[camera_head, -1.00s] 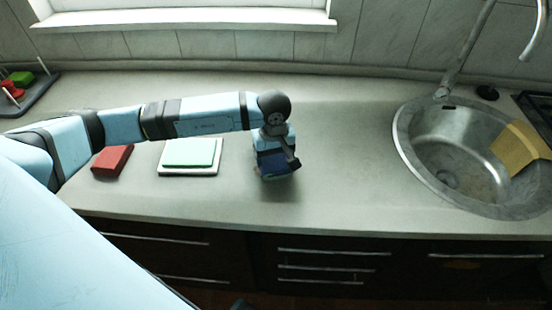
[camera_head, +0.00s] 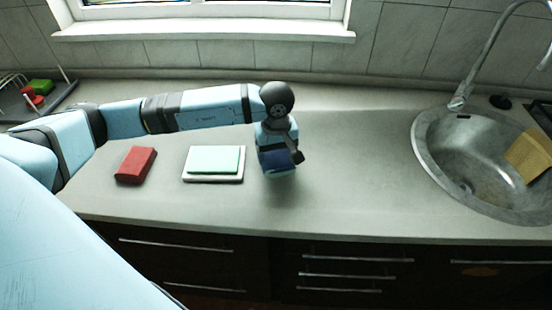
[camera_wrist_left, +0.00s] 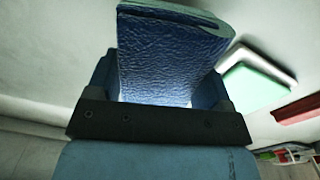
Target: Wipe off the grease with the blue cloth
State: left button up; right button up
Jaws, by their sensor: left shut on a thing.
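The blue cloth (camera_head: 279,163) is a thick, textured dark blue piece, seen below my left wrist in the head view. It fills the upper middle of the left wrist view (camera_wrist_left: 165,55). My left gripper (camera_head: 278,153) is shut on it, over the counter just right of the white board. The arm hides part of the cloth, and I cannot tell whether it touches the counter. A brownish patch (camera_head: 480,271) shows on the drawer front at the lower right; I cannot tell whether it is grease. My right gripper is not in view.
A green block (camera_head: 215,160) lies on a white board (camera_head: 242,179), with a red block (camera_head: 136,165) to its left. The sink (camera_head: 422,160) at the right holds a yellow-brown piece (camera_head: 529,155). The counter (camera_head: 360,185) between gripper and sink is clear.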

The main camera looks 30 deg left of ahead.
pick_arm(q)
jog(key=shift+a+r+p, duration=0.1)
jog(key=shift+r+p, duration=0.65)
jog(key=shift+r, duration=1.45)
